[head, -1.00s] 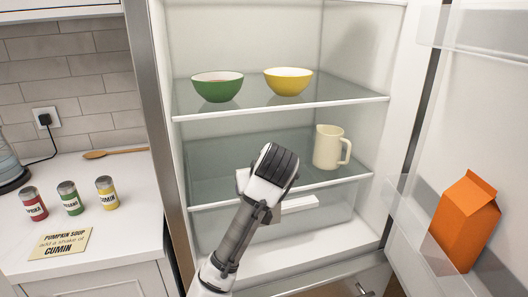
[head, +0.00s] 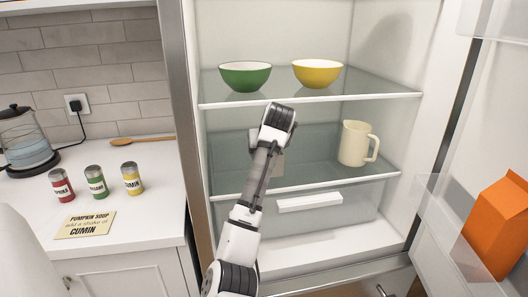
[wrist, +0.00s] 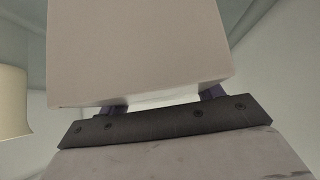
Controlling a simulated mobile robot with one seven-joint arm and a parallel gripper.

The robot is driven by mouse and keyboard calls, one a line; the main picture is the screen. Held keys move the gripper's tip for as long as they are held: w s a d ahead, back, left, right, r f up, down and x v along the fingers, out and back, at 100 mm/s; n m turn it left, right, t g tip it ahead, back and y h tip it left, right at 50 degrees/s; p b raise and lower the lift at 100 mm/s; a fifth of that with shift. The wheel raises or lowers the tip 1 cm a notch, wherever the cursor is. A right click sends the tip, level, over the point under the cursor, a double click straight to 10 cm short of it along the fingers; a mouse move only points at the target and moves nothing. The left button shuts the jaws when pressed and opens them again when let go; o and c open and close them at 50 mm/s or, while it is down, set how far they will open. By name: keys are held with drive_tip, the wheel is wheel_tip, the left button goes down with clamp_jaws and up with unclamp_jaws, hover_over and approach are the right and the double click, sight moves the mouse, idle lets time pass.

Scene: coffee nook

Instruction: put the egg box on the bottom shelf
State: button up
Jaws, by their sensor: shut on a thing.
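The egg box (wrist: 140,50) is a plain beige-grey block filling the upper middle of the wrist view. My gripper (wrist: 163,101) is shut on it, with dark fingers at its near edge. In the head view my arm reaches into the open fridge, over the lower glass shelf (head: 310,186), and hides the fingers. I cannot tell whether the box touches the shelf.
A cream jug (head: 354,144) stands on the lower shelf at right; it also shows in the wrist view (wrist: 12,100). A green bowl (head: 245,77) and a yellow bowl (head: 318,74) are on the upper shelf. A drawer (head: 335,213) lies below. The open door holds an orange carton (head: 497,225).

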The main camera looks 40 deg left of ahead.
drive_tip(key=shift+w+a+r, duration=0.15)
drive_tip(key=shift+w+a, duration=0.35)
drive_tip(key=shift+a, duration=0.1)
drive_tip(key=shift+f+p, duration=0.7)
drive_tip(key=shift+f, duration=1.1)
drive_tip(key=shift+f, duration=0.2)
drive_tip(key=o, duration=1.3)
drive_tip(key=shift+r, duration=0.1)
drive_tip(key=shift+s+d+r, duration=0.1)
drive_tip(key=shift+d+r, duration=0.05)
drive_tip(key=b+v, duration=0.2)
drive_tip(key=v, duration=0.9)
drive_tip(key=shift+s+d+r, duration=0.15)
drive_tip(key=shift+s+r, duration=0.05)
drive_tip(key=shift+r, duration=0.05)
